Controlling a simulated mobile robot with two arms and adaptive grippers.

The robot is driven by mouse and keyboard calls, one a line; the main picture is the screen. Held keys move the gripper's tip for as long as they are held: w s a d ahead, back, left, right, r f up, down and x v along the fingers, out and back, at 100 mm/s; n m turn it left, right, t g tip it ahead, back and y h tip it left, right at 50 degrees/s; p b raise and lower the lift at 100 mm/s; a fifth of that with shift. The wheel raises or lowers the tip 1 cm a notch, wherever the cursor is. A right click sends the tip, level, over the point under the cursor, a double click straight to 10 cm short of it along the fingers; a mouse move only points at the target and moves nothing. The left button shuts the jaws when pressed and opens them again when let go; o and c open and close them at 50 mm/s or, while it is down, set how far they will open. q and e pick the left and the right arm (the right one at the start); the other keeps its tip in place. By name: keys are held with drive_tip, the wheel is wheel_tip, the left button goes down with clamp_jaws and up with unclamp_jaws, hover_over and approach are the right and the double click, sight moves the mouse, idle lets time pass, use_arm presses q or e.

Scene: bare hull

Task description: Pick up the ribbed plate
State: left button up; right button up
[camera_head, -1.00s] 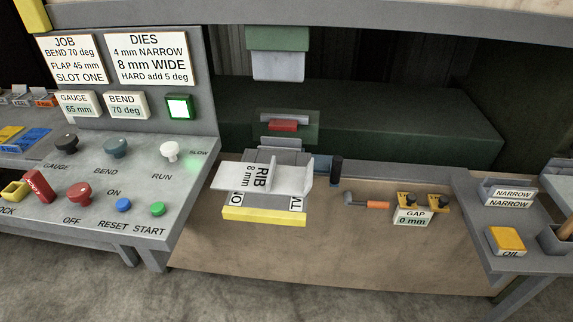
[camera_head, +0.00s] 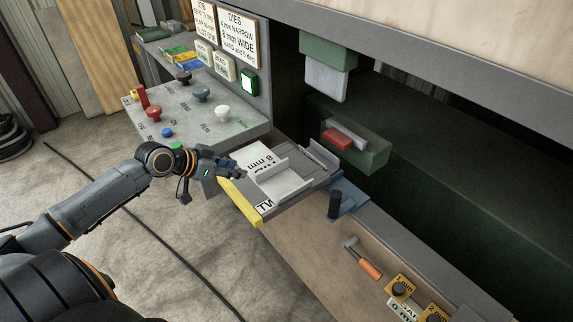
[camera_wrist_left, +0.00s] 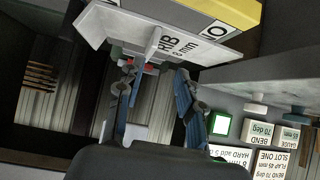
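The ribbed plate (camera_head: 263,158) is a pale grey plate with an upright rib and a printed label. It lies on the yellow-edged shelf (camera_head: 238,203) in front of the press. It also shows at the top of the left wrist view (camera_wrist_left: 122,27), rib pointing towards the fingers. My left gripper (camera_head: 240,168) is at the plate's left edge in the head view. In the left wrist view its two fingers (camera_wrist_left: 156,72) are apart with nothing between them, the rib just beyond their tips. Whether they touch the plate cannot be told. My right gripper is not in view.
The control panel (camera_head: 190,120) with several knobs stands left of the plate. The green press tooling (camera_head: 326,52) hangs behind it. A black-handled post (camera_head: 334,204), an orange-handled tool (camera_head: 369,270) and yellow gap stops (camera_head: 400,288) are to the right. A cable lies on the floor.

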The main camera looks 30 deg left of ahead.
use_arm(q)
wheel_tip(320, 180, up, 2)
drive_tip(key=w+d, duration=0.2)
drive_tip(key=p, duration=0.2)
approach(273, 165)
drive_tip(key=shift+m+h, duration=0.3)
drive_tip(key=shift+h, duration=0.1)
drive_tip(key=x, duration=0.4)
drive_tip(key=shift+f, duration=0.25)
drive_tip(key=shift+w+f, duration=0.15)
drive_tip(key=shift+f, duration=0.05)
drive_tip(key=shift+w+f, duration=0.1)
drive_tip(key=shift+w, duration=0.05)
drive_tip(key=shift+w+d+f+p, duration=0.1)
drive_tip(key=shift+w+p, duration=0.15)
drive_tip(key=shift+p, duration=0.2)
drive_tip(key=p+x, duration=0.1)
drive_tip(key=x, duration=0.2)
drive_tip(key=shift+w+f, duration=0.15)
drive_tip(key=shift+w+d+f, duration=0.2)
drive_tip(key=shift+w+f, duration=0.15)
drive_tip(key=shift+s, duration=0.1)
drive_tip(key=shift+a, duration=0.1)
drive_tip(key=c, duration=0.7)
clamp_jaws()
drive_tip(key=shift+r, duration=0.25)
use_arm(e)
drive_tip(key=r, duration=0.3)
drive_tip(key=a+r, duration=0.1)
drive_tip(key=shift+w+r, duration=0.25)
